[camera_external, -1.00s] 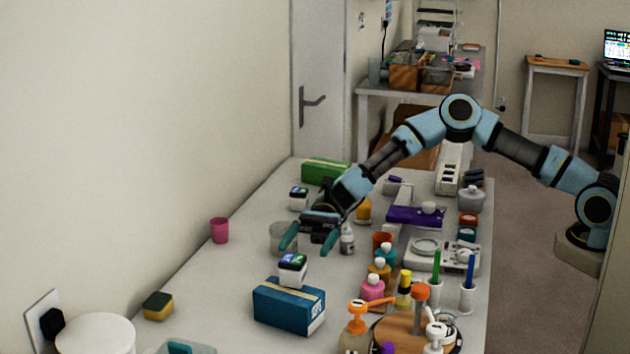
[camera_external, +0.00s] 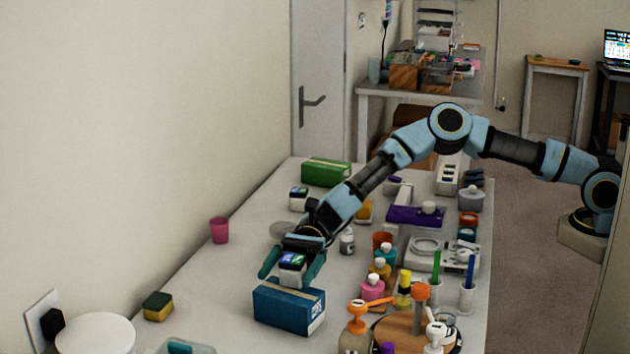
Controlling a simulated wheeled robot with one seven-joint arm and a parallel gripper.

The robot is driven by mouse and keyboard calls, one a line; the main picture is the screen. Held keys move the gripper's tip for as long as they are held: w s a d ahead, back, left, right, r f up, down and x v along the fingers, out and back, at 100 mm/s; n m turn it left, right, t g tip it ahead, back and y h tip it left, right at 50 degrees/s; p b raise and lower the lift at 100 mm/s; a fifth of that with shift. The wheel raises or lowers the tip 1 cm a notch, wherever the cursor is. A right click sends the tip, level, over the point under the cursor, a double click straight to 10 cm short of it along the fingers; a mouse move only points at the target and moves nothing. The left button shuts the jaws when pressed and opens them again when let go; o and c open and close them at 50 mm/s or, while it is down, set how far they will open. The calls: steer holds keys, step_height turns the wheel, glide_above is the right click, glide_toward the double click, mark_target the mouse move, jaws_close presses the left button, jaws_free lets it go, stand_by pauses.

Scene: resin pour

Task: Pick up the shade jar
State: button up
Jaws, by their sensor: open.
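A small white jar with a dark, coloured-patch top (camera_external: 292,261) stands on the blue box (camera_external: 288,308) near the front of the table. A similar jar (camera_external: 298,198) stands farther back by the green box; no readable label shows which is the shade jar. My gripper (camera_external: 288,279) is open over the blue box, its teal fingers on the left and right of the front jar. I cannot tell whether the fingers touch it. The jar's back is partly hidden by the gripper.
A small white bottle (camera_external: 347,242) stands to the right of my gripper. Several coloured bottles, including a pink one (camera_external: 373,289), crowd the right side. A sponge (camera_external: 158,306) and a pink cup (camera_external: 219,230) stand left, with clear table between.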

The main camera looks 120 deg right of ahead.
steer(key=shift+c, duration=0.2)
jaws_close()
stand_by(0.5)
steer(key=shift+r, duration=0.1)
step_height(320, 180, up, 10)
steer(key=w+a+b, duration=0.2)
steer(key=b, duration=0.1)
step_height(320, 180, down, 5)
steer(key=shift+a+f+p, duration=0.1)
steer(key=shift+f+p, duration=0.1)
steer(key=shift+p, duration=0.6)
steer(key=shift+f+p, duration=0.55)
steer(key=shift+f, duration=1.75)
